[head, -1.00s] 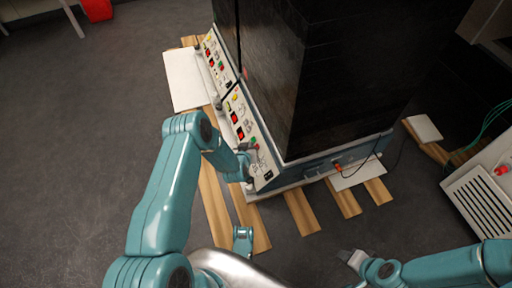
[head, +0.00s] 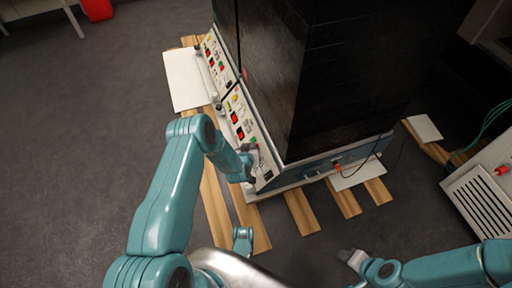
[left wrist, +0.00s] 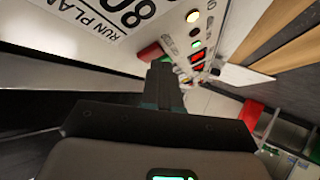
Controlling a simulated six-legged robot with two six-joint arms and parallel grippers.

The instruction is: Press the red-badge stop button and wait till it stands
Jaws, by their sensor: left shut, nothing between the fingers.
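The nearer shaker's control panel (head: 243,120) carries red displays and small yellow, green and red parts. My left gripper (head: 252,149) is at this panel's lower near end, and its fingers are small and partly hidden in the head view. In the left wrist view its shut fingers (left wrist: 163,72) hold nothing and point at the panel. A red part (left wrist: 150,51) shows right beside the fingertips. I cannot tell whether they touch it, or whether it is the red-badge stop button. My right gripper (head: 352,259) is low at the right, away from the panel; its jaws are unclear.
A second, similar panel (head: 216,57) lies farther along. A tall black housing (head: 330,80) stands above the panels. Wooden slats (head: 302,213) and white plates (head: 183,80) lie on the floor around the base. A vented white unit (head: 480,205) is at the right. Grey floor at the left is clear.

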